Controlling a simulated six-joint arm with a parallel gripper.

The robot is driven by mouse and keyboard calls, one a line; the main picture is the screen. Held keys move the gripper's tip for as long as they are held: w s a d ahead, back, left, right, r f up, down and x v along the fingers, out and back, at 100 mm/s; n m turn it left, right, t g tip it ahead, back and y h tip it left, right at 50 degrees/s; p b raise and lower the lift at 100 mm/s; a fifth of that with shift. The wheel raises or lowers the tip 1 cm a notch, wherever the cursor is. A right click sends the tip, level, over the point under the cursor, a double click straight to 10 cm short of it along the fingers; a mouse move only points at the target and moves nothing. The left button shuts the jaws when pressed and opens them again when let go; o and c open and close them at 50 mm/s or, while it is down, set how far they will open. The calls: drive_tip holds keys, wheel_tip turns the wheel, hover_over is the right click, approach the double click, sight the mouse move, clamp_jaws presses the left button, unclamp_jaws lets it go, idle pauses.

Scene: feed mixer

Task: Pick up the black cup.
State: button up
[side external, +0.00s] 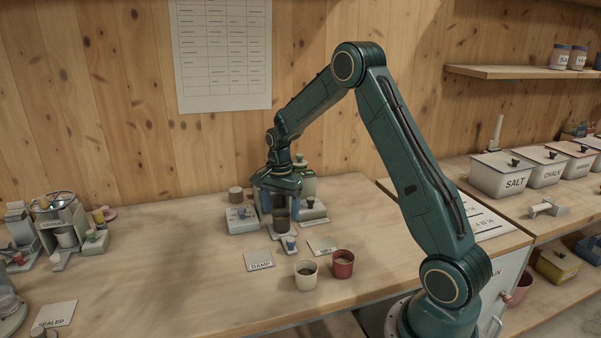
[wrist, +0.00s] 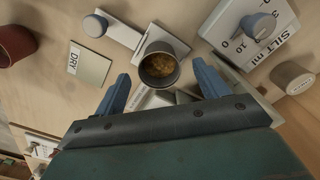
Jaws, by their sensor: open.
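The black cup (side external: 281,222) stands upright on a small light-coloured stand in the middle of the bench. In the wrist view the cup (wrist: 160,66) looks dark grey, and orange-brown contents show inside it. My gripper (side external: 279,207) points down over the cup with its blue fingers apart. In the wrist view the fingers of my gripper (wrist: 161,76) lie on either side of the cup, with visible gaps between. Whether the fingertips are level with the cup's wall is hard to tell.
A device marked SILT (wrist: 250,35) and a small round container (wrist: 292,77) stand close to the right finger. A DRY card (wrist: 90,63), a DAMP card (side external: 259,260), a cream cup (side external: 306,275) and a red cup (side external: 343,263) are nearby.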

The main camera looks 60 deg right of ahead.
sight(281, 217)
drive_tip(key=shift+f, duration=1.85)
drive_tip(key=c, duration=1.1)
drive_tip(key=shift+r, duration=0.15)
drive_tip(key=shift+c, duration=0.2)
wheel_tip(281, 217, up, 20)
